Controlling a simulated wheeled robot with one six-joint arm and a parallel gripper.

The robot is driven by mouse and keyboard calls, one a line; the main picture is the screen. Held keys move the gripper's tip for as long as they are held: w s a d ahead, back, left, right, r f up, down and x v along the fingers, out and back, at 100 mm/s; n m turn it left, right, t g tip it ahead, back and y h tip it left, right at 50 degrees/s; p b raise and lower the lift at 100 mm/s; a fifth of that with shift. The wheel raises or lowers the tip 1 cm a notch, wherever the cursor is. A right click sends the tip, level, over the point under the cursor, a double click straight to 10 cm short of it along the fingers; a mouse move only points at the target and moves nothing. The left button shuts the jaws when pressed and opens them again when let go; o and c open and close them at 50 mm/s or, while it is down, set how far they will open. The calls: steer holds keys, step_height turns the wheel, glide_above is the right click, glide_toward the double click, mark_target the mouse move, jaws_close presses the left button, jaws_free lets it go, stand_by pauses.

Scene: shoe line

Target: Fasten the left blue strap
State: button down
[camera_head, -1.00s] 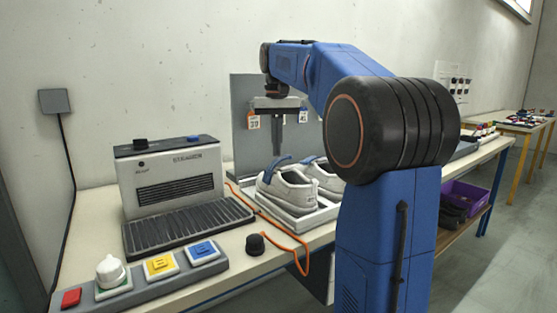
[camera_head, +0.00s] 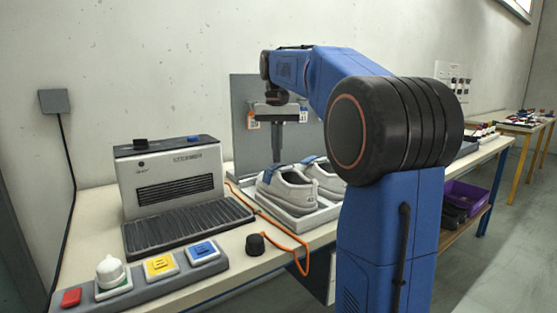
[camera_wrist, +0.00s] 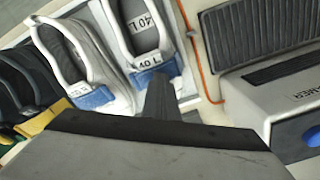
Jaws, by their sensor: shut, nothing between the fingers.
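Two pale grey shoes stand side by side in a white tray (camera_head: 318,221). The left shoe (camera_head: 289,190) has a blue strap (camera_head: 268,174) across its opening. In the wrist view this strap (camera_wrist: 156,72) shows with a "40 L" label beside it. The right shoe (camera_head: 325,178) has its own blue strap (camera_wrist: 96,98). My gripper (camera_head: 277,160) points down over the left shoe, shut and empty, with its fingertips close to the left strap. In the wrist view the fingertips (camera_wrist: 159,82) overlap the strap's lower edge; I cannot tell whether they touch it.
A steamer (camera_head: 170,180) with a ribbed plate stands left of the tray. An orange cable (camera_head: 283,238) runs between them. A button panel (camera_head: 150,275) and a black knob (camera_head: 255,244) are at the front. A grey panel (camera_head: 240,125) stands behind the shoes.

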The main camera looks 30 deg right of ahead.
step_height(320, 180, up, 9)
stand_by(0.9)
steer(key=shift+f, duration=0.1)
stand_by(0.3)
